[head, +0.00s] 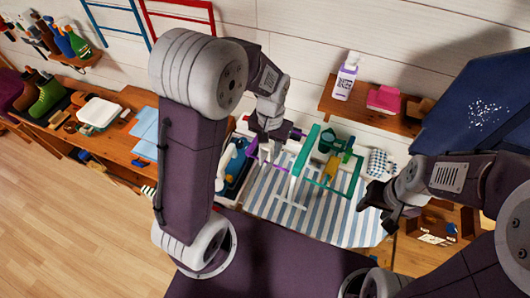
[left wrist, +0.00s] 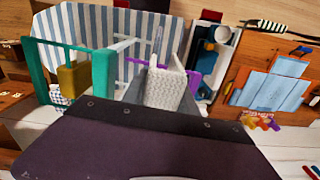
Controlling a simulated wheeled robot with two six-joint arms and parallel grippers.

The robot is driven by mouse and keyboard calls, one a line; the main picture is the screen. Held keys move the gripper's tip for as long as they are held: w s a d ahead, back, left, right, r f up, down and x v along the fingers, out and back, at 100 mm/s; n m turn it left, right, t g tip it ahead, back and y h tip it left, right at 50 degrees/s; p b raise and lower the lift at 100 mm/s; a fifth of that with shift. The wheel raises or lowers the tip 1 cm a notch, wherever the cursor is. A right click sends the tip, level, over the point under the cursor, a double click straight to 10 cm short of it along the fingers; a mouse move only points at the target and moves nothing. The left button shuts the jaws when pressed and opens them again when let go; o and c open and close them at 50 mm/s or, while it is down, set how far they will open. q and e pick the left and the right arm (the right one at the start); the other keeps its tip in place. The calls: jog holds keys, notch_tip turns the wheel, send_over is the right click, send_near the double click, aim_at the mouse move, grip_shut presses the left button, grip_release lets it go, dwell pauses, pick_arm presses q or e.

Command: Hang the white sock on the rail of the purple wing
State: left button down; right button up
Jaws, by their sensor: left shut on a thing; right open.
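My left gripper (head: 267,140) is shut on the white sock (head: 265,153), above the drying rack. In the left wrist view the sock (left wrist: 166,89) is pale, knitted and close to the camera. The purple wing (left wrist: 206,66) shows just right of the sock there, partly hidden by it. In the head view part of the purple wing (head: 283,168) shows beside the gripper. I cannot tell whether the sock touches the rail. The teal wing (head: 316,148) on the rack's other side carries a mustard cloth (head: 331,171). My right gripper (head: 373,208) is open and empty, right of the rack.
The rack stands on a blue-and-white striped mat (head: 260,195). A dark tray (head: 237,170) with items lies left of it. A checked cloth (head: 380,162) lies at the right. A shelf (head: 372,112) with a bottle (head: 345,77) is on the wall behind.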

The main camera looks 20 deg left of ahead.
pick_arm(q)
jog(key=shift+w+a+r, duration=0.1)
jog(key=shift+w+a, duration=0.05)
jog(key=shift+w, duration=0.35)
jog(key=w, duration=0.2)
jog(key=w+d+p, duration=0.1)
jog(key=w, duration=0.1)
jog(key=shift+w, duration=0.15)
jog(key=shift+w+a+p, duration=0.1)
jog(key=shift+w+p, duration=0.45)
jog(key=shift+w, duration=0.75)
jog(key=f, duration=0.1)
jog(key=f+b, duration=0.1)
jog(key=b, duration=0.1)
jog(key=shift+w+f, duration=0.25)
jog(key=shift+f, duration=0.15)
notch_tip(320, 180, down, 3)
jog(key=shift+s+f+b, duration=0.1)
jog(key=shift+b, duration=0.95)
notch_tip(320, 180, down, 7)
jog(key=b, duration=0.4)
jog(key=shift+r, duration=0.2)
pick_arm(e)
jog(key=shift+s+a+f, duration=0.1)
jog(key=shift+a+f, duration=0.05)
jog(key=shift+f, duration=2.8)
pick_arm(q)
jog(key=c, duration=0.9)
grip_release()
